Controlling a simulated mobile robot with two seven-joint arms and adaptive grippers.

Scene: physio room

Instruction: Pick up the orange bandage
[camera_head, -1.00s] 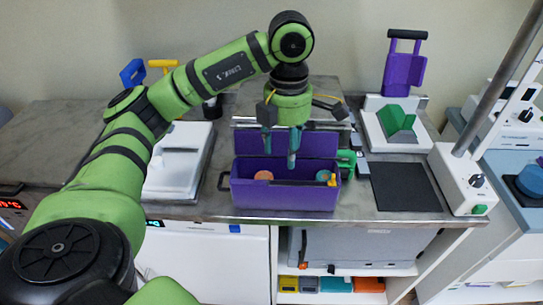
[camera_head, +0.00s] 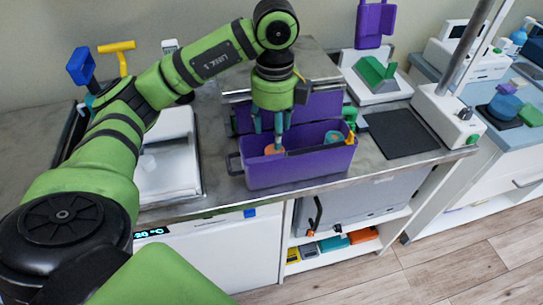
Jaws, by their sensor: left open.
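The orange bandage (camera_head: 271,150) is a small round roll inside the open purple box (camera_head: 300,170), near its left end. A teal roll (camera_head: 334,136) lies in the right part of the same box. My left gripper (camera_head: 268,135) points straight down over the left part of the box, open and empty. Its fingertips are close to the orange bandage, one in front of it and partly hiding it. I cannot tell whether they touch it. My right gripper is not in view.
A black mat (camera_head: 402,133) lies right of the box, with a white device and metal pole (camera_head: 446,115) beyond it. A white case (camera_head: 168,170) stands to the left. The box's raised purple lid (camera_head: 315,108) is behind the gripper.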

